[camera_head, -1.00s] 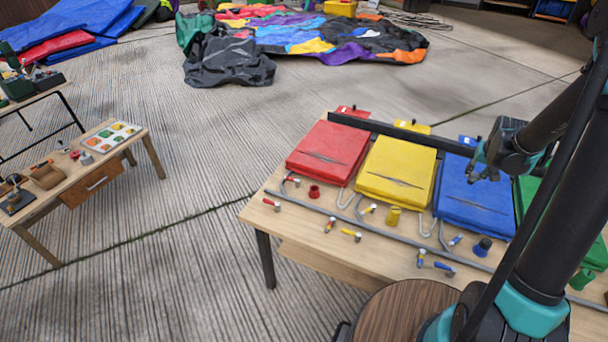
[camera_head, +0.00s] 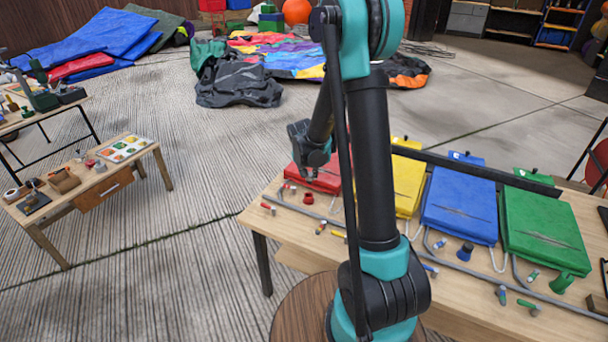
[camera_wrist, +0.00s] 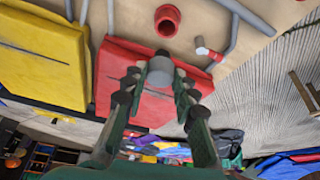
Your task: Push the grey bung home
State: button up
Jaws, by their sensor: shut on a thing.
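My gripper (camera_head: 312,172) is over the red pad (camera_head: 326,184) at the left end of the row on the table. In the wrist view my gripper (camera_wrist: 160,90) is shut on a round grey piece, the grey bung (camera_wrist: 160,71), seen between the fingertips. The red pad (camera_wrist: 120,70) lies behind it there. The head view does not show the bung clearly.
The table (camera_head: 256,215) also bears a yellow pad (camera_head: 406,180), a blue pad (camera_head: 458,205) and a green pad (camera_head: 545,225). A red cup (camera_head: 308,198) stands near the red pad, beside a grey pipe. A dark rail (camera_head: 480,172) runs behind the pads.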

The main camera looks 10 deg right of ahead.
aim_at(308, 183)
jog(key=shift+a+f, duration=0.25)
jog(key=shift+f, duration=0.4)
jog(key=shift+d+f, duration=0.15)
jog(key=shift+f, duration=1.85)
jog(key=shift+f, duration=1.15)
dwell(0.4)
jog(key=shift+f, duration=0.35)
jog(key=shift+s+f, duration=0.1)
jog(key=shift+c, duration=0.3)
jog(key=shift+f, duration=0.1)
jog(key=shift+c, duration=0.5)
jog(key=shift+s+f, duration=0.1)
jog(key=shift+f, duration=0.05)
grip_shut()
jog(key=shift+s+f, duration=0.1)
jog(key=shift+f, duration=0.05)
